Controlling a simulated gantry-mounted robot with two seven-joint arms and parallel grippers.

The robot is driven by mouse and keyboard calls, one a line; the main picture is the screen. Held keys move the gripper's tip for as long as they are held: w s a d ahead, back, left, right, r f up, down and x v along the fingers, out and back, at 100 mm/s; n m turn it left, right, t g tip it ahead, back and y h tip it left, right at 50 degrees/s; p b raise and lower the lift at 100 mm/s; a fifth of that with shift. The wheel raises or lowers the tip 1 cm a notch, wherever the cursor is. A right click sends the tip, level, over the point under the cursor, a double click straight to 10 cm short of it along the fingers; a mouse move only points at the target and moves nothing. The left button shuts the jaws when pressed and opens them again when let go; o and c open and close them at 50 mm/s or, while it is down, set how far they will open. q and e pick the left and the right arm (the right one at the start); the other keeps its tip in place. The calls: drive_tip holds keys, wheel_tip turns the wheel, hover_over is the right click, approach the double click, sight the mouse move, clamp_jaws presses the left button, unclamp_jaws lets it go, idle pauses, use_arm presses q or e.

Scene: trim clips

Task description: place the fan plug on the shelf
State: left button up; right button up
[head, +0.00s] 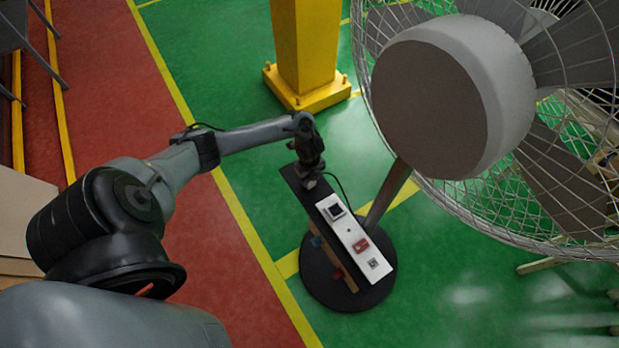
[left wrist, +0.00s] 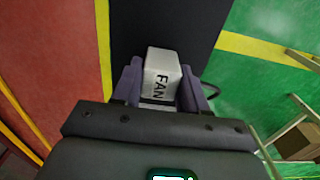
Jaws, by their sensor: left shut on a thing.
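The fan plug (left wrist: 162,75) is a white block marked FAN, in the left wrist view. My left gripper (left wrist: 162,88) is shut on it, with a purple-grey finger on each side. In the head view my left gripper (head: 312,182) is over the far end of a narrow dark shelf (head: 299,196), and the plug is mostly hidden there. The dark shelf surface (left wrist: 165,22) also shows behind the plug in the left wrist view. I cannot tell whether the plug touches it. My right gripper is not in view.
A white panel (head: 352,236) with a dark socket and a red switch lies along the shelf's near part. A large caged fan (head: 490,95) stands close on the right, above a round black base (head: 345,300). A yellow post (head: 305,50) stands behind. A cord runs beside the gripper.

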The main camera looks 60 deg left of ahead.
use_arm(q)
drive_tip(key=shift+f, duration=0.15)
drive_tip(key=o, duration=1.1)
